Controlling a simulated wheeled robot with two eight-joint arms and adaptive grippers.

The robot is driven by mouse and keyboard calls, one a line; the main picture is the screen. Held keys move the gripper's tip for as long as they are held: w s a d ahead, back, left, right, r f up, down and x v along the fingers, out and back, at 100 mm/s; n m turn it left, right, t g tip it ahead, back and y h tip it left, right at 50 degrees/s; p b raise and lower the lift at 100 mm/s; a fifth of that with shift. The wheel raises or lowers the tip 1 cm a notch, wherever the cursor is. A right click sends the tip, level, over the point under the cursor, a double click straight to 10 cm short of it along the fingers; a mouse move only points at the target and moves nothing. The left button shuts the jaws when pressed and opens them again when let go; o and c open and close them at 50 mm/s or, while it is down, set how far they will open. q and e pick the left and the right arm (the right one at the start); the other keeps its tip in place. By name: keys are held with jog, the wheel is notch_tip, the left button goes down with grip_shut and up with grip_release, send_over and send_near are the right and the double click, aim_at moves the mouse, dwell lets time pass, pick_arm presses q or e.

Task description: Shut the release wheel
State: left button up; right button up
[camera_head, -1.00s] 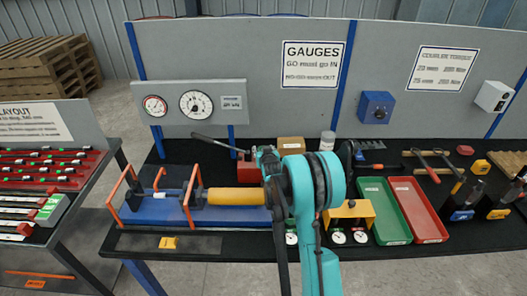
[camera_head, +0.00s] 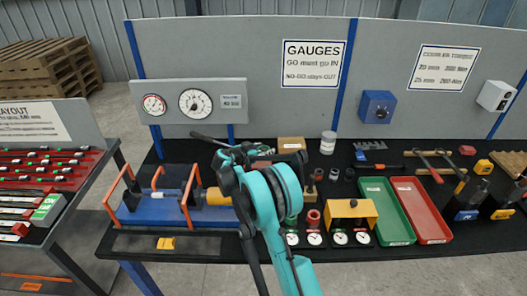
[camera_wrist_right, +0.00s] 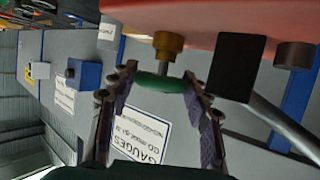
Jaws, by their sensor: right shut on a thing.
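In the right wrist view the green release wheel (camera_wrist_right: 158,81) sits on a brass stem (camera_wrist_right: 168,42) coming out of a red pump body (camera_wrist_right: 200,18). My right gripper (camera_wrist_right: 160,88) has a finger on each side of the wheel and is shut on it. In the head view my right gripper (camera_head: 236,156) is at the pump, and my arm hides the wheel and most of the pump. The pump's dark lever (camera_head: 208,138) sticks out to the left. My left gripper is not in view.
A blue press bed (camera_head: 150,208) with orange frames and a yellow cylinder (camera_head: 217,196) lies left of my arm. Dial gauges, a yellow block (camera_head: 350,211), a green tray (camera_head: 385,212) and a red tray (camera_head: 420,210) stand to the right. A gauge panel (camera_head: 190,101) stands behind.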

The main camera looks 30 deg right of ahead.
jog(key=shift+f+m+g+h, duration=0.1)
jog(key=shift+m+g+h, duration=0.3)
jog(key=shift+m+g, duration=1.95)
jog(key=shift+g, duration=0.25)
jog(key=o, duration=1.2)
jog(key=v, duration=1.2)
